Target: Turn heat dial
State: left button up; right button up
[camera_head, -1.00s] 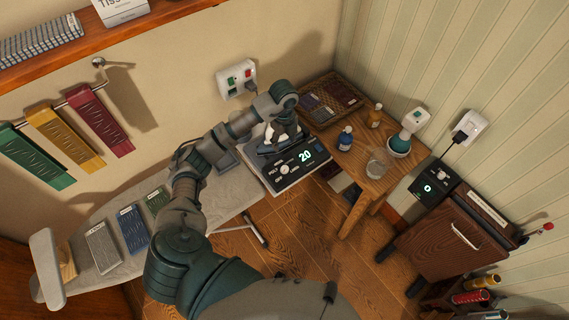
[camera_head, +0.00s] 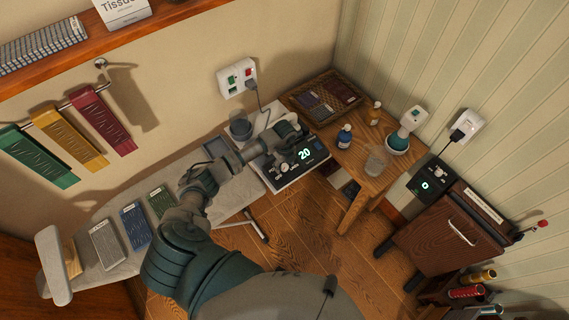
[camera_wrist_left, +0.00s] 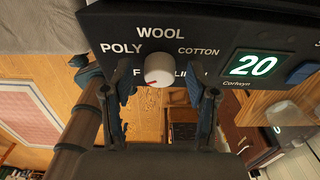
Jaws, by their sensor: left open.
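The heat dial (camera_wrist_left: 158,70) is a small white knob with a red mark on its lower left, on a dark panel (camera_head: 312,151). Around it, WOOL, POLY and COTTON are readable; two lower labels are partly hidden. A green display (camera_wrist_left: 251,63) beside it reads 20. My left gripper (camera_wrist_left: 160,92) is open, with one finger on each side of the dial in the left wrist view; I cannot tell whether either finger touches it. In the head view, my left gripper (camera_head: 281,165) is over the panel's left part. My right gripper is out of view.
An ironing board (camera_head: 100,212) with several folded cloths lies to the left. A wall socket (camera_head: 237,78) is behind.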

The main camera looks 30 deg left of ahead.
pick_arm(q)
jog(key=shift+a, duration=0.1)
jog(key=shift+d, duration=0.2)
grip_shut()
